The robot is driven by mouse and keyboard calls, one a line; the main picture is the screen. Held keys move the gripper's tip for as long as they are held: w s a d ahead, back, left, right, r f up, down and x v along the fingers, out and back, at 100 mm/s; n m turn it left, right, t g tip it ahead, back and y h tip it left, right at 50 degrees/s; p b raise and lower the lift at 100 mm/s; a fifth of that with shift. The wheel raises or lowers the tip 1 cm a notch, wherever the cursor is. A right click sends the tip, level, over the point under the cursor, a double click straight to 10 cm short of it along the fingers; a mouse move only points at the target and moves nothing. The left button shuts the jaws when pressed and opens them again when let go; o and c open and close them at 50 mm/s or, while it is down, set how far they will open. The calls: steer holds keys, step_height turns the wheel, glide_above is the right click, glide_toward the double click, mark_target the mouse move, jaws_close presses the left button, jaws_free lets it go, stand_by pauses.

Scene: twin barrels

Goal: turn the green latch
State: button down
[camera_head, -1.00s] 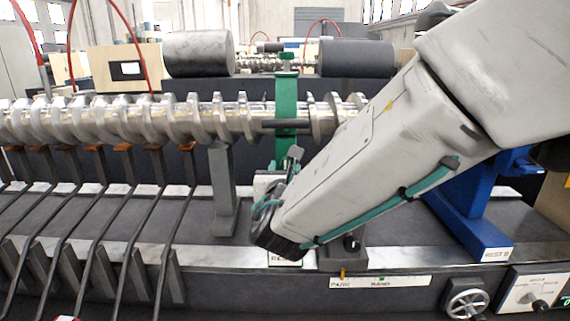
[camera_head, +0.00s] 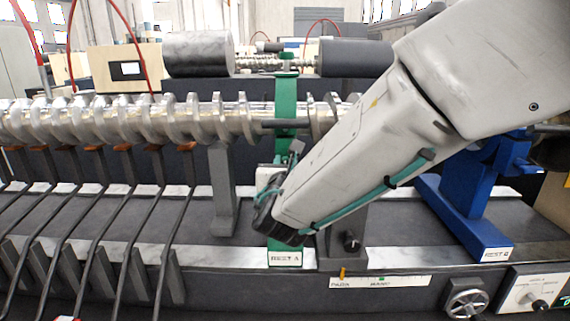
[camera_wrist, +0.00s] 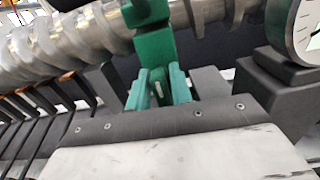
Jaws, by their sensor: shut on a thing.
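The green rest (camera_head: 287,92) stands upright around the silver shaft, with a label reading REST A at its foot. A short dark bar crosses its front in the head view. The green latch part (camera_wrist: 155,50) is at the upper middle of the wrist view, against the shaft. My gripper (camera_wrist: 159,84) reaches up to it, with two teal-green fingers close together, shut on the lower end of the latch part. The exact contact is hard to see, green on green. In the head view my arm hides most of the rest's lower part and the fingertips.
The silver lobed shaft (camera_head: 130,120) runs across, above several dark rods on the left. A blue rest (camera_head: 465,200) stands at the right. A grey post (camera_head: 222,190) is left of my gripper. A round dial (camera_wrist: 303,30) is close on the right. A handwheel (camera_head: 466,303) is low right.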

steer(key=shift+d+f+m, duration=0.1)
steer(key=shift+m, duration=0.4)
steer(key=m, duration=0.3)
steer(key=shift+d+f+m, duration=0.1)
steer(key=shift+d+m, duration=0.1)
steer(key=shift+m, duration=0.2)
steer(key=shift+s+d+f+m, duration=0.1)
steer(key=shift+d+f+m, duration=0.1)
steer(key=shift+m, duration=1.95)
steer(key=shift+w+d+f+m, duration=0.1)
steer(key=shift+f+m, duration=0.15)
steer(key=shift+m, duration=1.85)
steer(key=shift+s+d+f+m, duration=0.1)
steer(key=shift+f+m, duration=0.1)
steer(key=shift+m, duration=1.95)
steer(key=c, duration=1.4)
jaws_free()
steer(key=shift+a, duration=0.1)
